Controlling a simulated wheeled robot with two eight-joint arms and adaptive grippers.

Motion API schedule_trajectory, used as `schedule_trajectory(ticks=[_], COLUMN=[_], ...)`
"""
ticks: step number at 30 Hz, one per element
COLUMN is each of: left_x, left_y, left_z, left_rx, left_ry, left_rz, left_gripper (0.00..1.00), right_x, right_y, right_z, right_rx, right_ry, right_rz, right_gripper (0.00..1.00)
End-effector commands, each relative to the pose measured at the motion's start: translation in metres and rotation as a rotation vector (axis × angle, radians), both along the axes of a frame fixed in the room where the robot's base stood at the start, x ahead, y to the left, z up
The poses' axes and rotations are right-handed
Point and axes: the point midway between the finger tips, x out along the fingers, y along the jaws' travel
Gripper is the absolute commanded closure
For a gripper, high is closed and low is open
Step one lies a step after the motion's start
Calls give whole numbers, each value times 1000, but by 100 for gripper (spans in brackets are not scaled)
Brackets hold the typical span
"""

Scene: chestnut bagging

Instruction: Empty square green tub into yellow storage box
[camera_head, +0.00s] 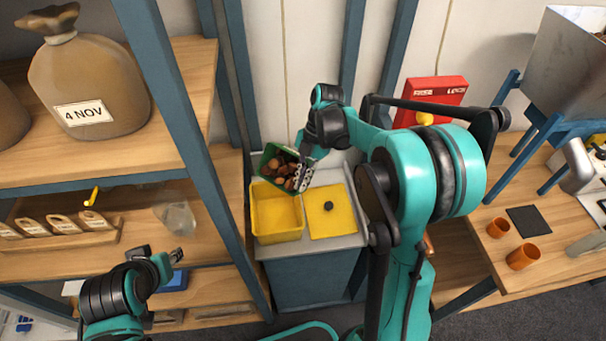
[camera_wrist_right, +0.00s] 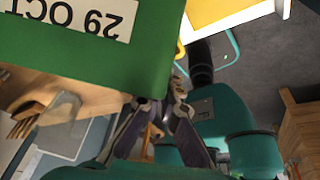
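The green tub (camera_head: 266,156) holds brown chestnuts (camera_head: 280,170) and appears tilted over the back of the yellow storage box. My right gripper (camera_head: 302,178) is shut on the tub's wall. In the right wrist view the tub (camera_wrist_right: 90,65) fills the upper left, with an upside-down "29 OCT" label, and the fingers (camera_wrist_right: 158,110) meet its edge. The yellow storage box (camera_head: 277,232) stands open on a grey-topped cabinet below; its visible inside looks empty. A corner of it shows in the right wrist view (camera_wrist_right: 210,12). My left gripper (camera_head: 160,255) is open and empty near the left shelf.
A yellow lid (camera_head: 330,214) with a black knob lies right of the box. A shelf unit on the left bears a sack (camera_head: 88,70) marked "4 NOV" and a clear scoop-like item (camera_head: 178,218). A workbench with orange cups (camera_head: 523,257) stands on the right.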

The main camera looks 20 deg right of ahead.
Motion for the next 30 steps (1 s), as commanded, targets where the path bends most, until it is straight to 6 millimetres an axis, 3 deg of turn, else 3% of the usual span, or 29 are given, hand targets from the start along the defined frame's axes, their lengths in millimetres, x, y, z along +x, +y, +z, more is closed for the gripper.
schedule_trajectory(ticks=[9, 16, 22, 30], left_x=[0, 0, 0, 0], left_y=[0, 0, 0, 0], left_z=[-6, -32, -47, -53], left_rx=[0, 0, 0, 0], left_ry=[0, 0, 0, 0], left_rz=[0, 0, 0, 0], left_gripper=[64, 64, 64, 64], right_x=[-11, -17, -21, -23], right_y=[17, 29, 34, 35], right_z=[-33, -56, -54, -51], right_rx=[-343, -607, -769, -841], right_ry=[-240, -424, -530, -575], right_rz=[11, 8, 3, -3], right_gripper=[100, 100, 100, 100])
